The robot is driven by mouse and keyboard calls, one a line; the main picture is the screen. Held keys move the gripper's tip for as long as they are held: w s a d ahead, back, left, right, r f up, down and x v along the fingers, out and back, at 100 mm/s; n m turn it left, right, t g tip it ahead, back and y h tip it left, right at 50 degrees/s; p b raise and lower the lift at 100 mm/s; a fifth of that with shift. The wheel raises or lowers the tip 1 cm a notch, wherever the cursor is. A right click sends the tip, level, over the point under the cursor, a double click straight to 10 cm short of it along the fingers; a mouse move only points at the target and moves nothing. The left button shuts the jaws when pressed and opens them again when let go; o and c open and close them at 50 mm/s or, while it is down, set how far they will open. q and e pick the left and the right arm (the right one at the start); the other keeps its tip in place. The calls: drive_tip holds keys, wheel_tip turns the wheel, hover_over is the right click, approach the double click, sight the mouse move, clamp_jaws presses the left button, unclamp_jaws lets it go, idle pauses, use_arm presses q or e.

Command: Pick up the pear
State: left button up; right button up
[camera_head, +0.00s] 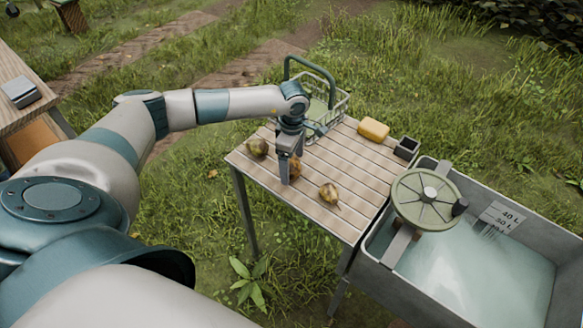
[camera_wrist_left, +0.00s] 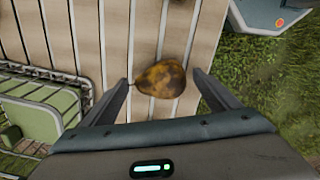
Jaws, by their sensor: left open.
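Three pears lie on the slatted wooden table in the head view. A greenish pear (camera_head: 258,147) is at the left, and a yellow-brown pear (camera_head: 329,192) lies to the right. A brown pear (camera_head: 295,168) is between them, partly hidden behind my left gripper (camera_head: 285,178). In the left wrist view a brown, dark-spotted pear (camera_wrist_left: 162,79) lies on the slats with its stem to the left. The open fingers stand on either side of it, with gaps showing between finger and pear. My right gripper is out of view.
A wire basket (camera_head: 341,104) with a green handle stands at the table's (camera_head: 340,152) back, and also shows in the wrist view (camera_wrist_left: 45,80). A yellow block (camera_head: 373,129) and a small dark box (camera_head: 406,148) are on the right. A water trough (camera_head: 470,270) adjoins the table.

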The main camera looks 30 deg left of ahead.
sight(295, 161)
use_arm(q)
drive_tip(key=c, duration=1.2)
drive_tip(key=shift+c, duration=0.2)
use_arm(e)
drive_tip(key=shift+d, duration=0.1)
